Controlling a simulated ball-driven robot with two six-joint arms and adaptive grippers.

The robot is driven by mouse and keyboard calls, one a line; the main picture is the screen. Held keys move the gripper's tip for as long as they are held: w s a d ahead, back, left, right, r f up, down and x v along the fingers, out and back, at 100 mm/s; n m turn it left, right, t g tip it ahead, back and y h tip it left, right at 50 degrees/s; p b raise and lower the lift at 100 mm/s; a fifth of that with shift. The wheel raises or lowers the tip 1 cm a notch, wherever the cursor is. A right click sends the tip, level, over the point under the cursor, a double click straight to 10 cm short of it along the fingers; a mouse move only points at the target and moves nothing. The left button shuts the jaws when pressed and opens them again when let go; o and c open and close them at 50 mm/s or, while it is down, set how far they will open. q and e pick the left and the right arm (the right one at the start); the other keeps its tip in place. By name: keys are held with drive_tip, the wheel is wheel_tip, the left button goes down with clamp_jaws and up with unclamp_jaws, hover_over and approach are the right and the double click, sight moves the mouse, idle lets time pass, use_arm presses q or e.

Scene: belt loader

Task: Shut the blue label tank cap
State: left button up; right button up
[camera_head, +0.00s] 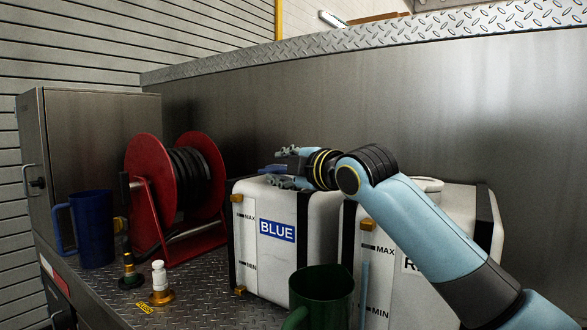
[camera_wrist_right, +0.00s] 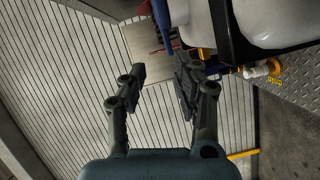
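The white tank with the BLUE label (camera_head: 277,231) stands on the metal deck in the head view. A blue piece (camera_head: 271,170), which looks like its cap, shows at the tank's top between my right gripper's fingers. My right gripper (camera_head: 279,167) is over the tank top, coming from the right. In the right wrist view the gripper (camera_wrist_right: 163,75) has its fingers apart with nothing between them. A blue piece (camera_wrist_right: 162,24) rises beside the white tank (camera_wrist_right: 270,22) beyond the fingertips. How far the cap is open is unclear. My left gripper is out of view.
A second white tank (camera_head: 455,203) stands to the right, partly behind my right arm. A green mug (camera_head: 322,297) is in front. A red hose reel (camera_head: 145,165), a blue jug (camera_head: 93,229) and small fittings (camera_head: 159,283) stand left. A metal wall runs behind.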

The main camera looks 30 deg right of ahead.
drive_tip(key=s, duration=0.4)
drive_tip(key=shift+s+r, duration=0.2)
drive_tip(key=shift+s, duration=0.1)
